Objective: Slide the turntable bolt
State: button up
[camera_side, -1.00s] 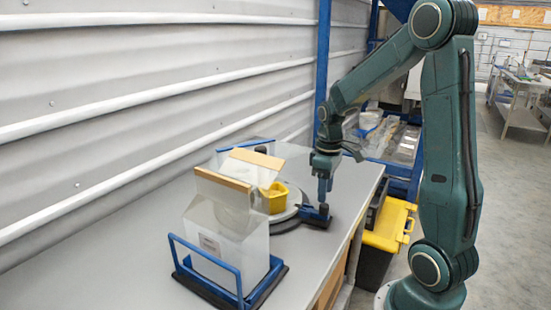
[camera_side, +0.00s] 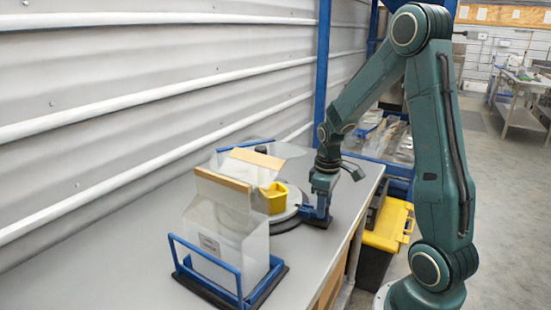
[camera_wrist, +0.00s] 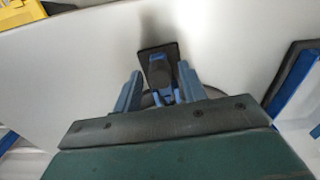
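The turntable (camera_side: 287,215) is a round grey disc with a dark rim on the bench, partly hidden behind a clear hopper. Its bolt (camera_wrist: 159,72), a dark knob with blue parts on a dark plate, shows in the wrist view; in the side view my gripper mostly covers it. My gripper (camera_side: 319,207) is low at the turntable's right edge. In the wrist view its two blue fingers (camera_wrist: 161,82) stand apart, one on each side of the bolt, with gaps visible. I cannot tell whether either finger touches it.
A yellow bin (camera_side: 275,198) sits on the turntable. A clear hopper (camera_side: 228,225) stands in a blue frame (camera_side: 238,285) at the front left, with another clear piece behind. The bench's right edge is close to my gripper. A yellow-lidded toolbox (camera_side: 388,228) stands beyond it.

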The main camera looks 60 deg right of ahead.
jog(key=c, duration=0.6)
jog(key=shift+w, duration=0.15)
jog(key=shift+w+a, duration=0.1)
jog(key=shift+w, duration=1)
jog(key=o, duration=0.6)
jog(key=shift+o, duration=0.2)
jog(key=shift+r, duration=0.2)
notch_tip(320, 180, up, 7)
jog(key=shift+f, duration=0.15)
